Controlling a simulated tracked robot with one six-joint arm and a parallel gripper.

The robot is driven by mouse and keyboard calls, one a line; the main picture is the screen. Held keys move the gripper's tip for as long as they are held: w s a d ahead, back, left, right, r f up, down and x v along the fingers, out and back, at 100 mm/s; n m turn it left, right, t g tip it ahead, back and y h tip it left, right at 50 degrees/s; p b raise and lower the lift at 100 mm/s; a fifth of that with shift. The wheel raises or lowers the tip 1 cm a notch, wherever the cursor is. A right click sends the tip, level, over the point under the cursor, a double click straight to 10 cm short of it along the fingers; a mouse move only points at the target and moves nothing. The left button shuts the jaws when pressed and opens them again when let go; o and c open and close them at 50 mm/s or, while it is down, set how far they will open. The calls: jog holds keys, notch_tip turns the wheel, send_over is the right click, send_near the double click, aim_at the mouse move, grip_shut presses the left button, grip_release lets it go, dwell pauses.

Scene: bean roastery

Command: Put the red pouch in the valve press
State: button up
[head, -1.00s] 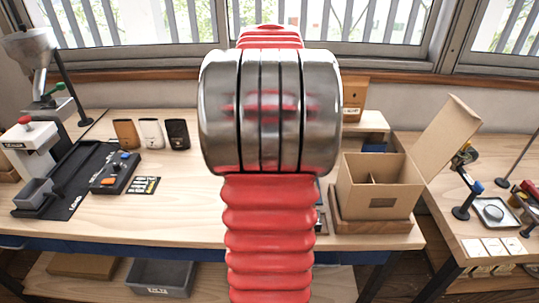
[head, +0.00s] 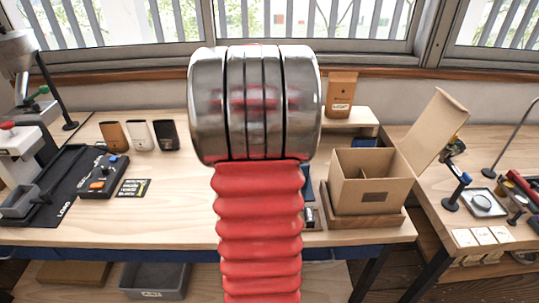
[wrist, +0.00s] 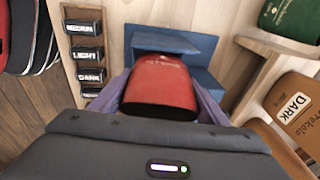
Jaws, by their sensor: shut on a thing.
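The red pouch (wrist: 160,88) shows in the wrist view, upright between the purple-grey fingers of my gripper (wrist: 157,104), which are shut on it. A blue fixture (wrist: 175,43) with a flat top and side faces lies just beyond the pouch; it may be the valve press. The pouch covers its near part, so I cannot tell whether they touch. In the head view my own arm hides the gripper and the pouch. A small blue edge (head: 307,186) shows to the right of my arm there.
In the wrist view, a wooden rack labelled MEDIUM, LIGHT and DARK (wrist: 88,50) stands left; a brown DARK bag (wrist: 298,104) and green pouch (wrist: 290,18) are right. In the head view, an open carton (head: 368,185) stands right and several pouches (head: 140,135) stand left.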

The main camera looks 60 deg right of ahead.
jog(key=shift+f, duration=0.1)
jog(key=shift+a+x, duration=0.2)
jog(key=shift+x, duration=1)
jog(key=shift+a+x, duration=0.25)
jog(key=shift+x, duration=0.9)
jog(key=shift+w+f, duration=0.1)
jog(key=shift+w, duration=0.05)
jog(key=o, duration=1.1)
jog(key=shift+o, duration=0.3)
jog(key=shift+o, duration=1)
jog(key=shift+s+d+v, duration=0.1)
jog(key=shift+d+v, duration=0.1)
jog(key=shift+v, duration=0.95)
jog(key=shift+s+d+v, duration=0.1)
jog(key=shift+d+v, duration=0.15)
jog(key=shift+v, duration=0.9)
jog(key=shift+s+d+v, duration=0.1)
jog(key=shift+d+v, duration=0.1)
jog(key=shift+v, duration=0.95)
